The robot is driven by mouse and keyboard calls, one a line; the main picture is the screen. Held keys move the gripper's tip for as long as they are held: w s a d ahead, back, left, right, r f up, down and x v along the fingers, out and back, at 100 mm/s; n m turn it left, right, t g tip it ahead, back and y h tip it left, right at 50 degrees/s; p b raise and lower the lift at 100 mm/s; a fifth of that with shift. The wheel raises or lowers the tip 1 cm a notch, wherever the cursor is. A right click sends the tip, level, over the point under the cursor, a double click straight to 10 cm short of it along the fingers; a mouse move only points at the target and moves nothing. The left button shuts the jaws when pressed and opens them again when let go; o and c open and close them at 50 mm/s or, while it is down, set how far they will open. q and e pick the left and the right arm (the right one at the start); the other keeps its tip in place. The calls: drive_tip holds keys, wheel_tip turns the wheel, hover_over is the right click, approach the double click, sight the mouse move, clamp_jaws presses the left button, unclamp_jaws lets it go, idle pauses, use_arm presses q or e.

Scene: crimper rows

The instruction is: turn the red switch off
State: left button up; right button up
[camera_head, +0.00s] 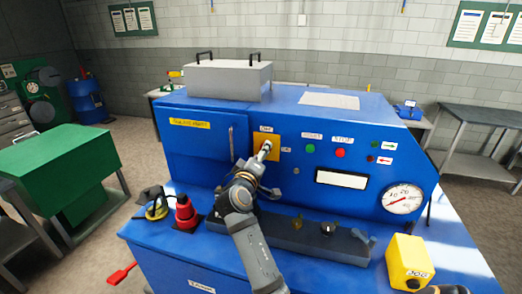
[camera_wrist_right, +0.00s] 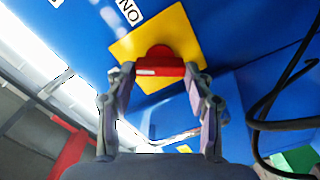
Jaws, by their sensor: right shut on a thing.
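The red switch (camera_wrist_right: 160,65) sits on a square yellow plate (camera_wrist_right: 124,46) on the blue machine's front, with an ON label beside it. My right gripper (camera_wrist_right: 160,72) is shut on the red switch, one finger at each side of its handle. In the head view my right arm reaches up from the bottom, and my right gripper (camera_head: 266,147) is at the yellow plate (camera_head: 257,140) and hides the switch there. I cannot tell the switch's exact angle from the head view.
The blue machine (camera_head: 200,145) has a green button (camera_head: 310,149), a red button (camera_head: 340,153) and a gauge (camera_head: 402,199). A red conical object (camera_head: 186,213) and a yellow block (camera_head: 408,262) stand on its front ledge. A dark strip with knobs (camera_head: 300,236) lies below the panel.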

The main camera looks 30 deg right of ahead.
drive_tip(key=shift+n+p, duration=1.9)
drive_tip(key=shift+n, duration=1.4)
drive_tip(key=o, duration=1.2)
drive_tip(key=shift+w+d+f, duration=0.1)
drive_tip(key=shift+c, duration=0.2)
